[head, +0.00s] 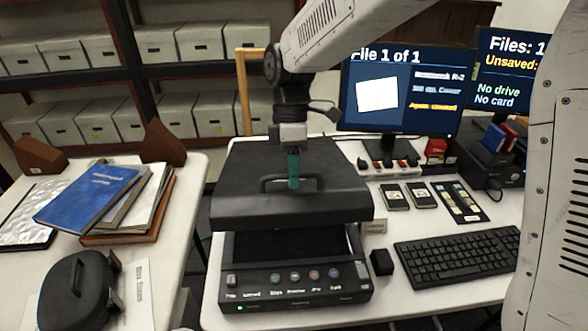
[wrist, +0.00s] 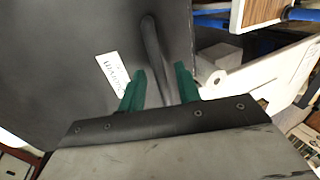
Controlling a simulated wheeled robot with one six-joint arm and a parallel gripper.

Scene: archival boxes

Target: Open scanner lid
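The scanner (head: 297,290) stands on the white desk, with a row of buttons and a green light on its front panel. Its dark lid (head: 330,190) is partly raised, its front edge above the base, with the dark bed (head: 290,245) showing beneath. The lid's bar handle (head: 268,184) is on top near the front edge. My gripper (head: 294,184) reaches down to the handle from above. In the wrist view, the green fingers (wrist: 160,78) are apart, one on each side of the handle (wrist: 151,38), with space visible between finger and bar. The lid (wrist: 70,50) fills the left of that view.
A keyboard (head: 458,257) and a small black block (head: 382,262) lie right of the scanner. A monitor (head: 402,95) stands behind. A side table at left holds books (head: 90,197) and a black case (head: 75,285). Shelves of boxes (head: 200,42) line the back.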

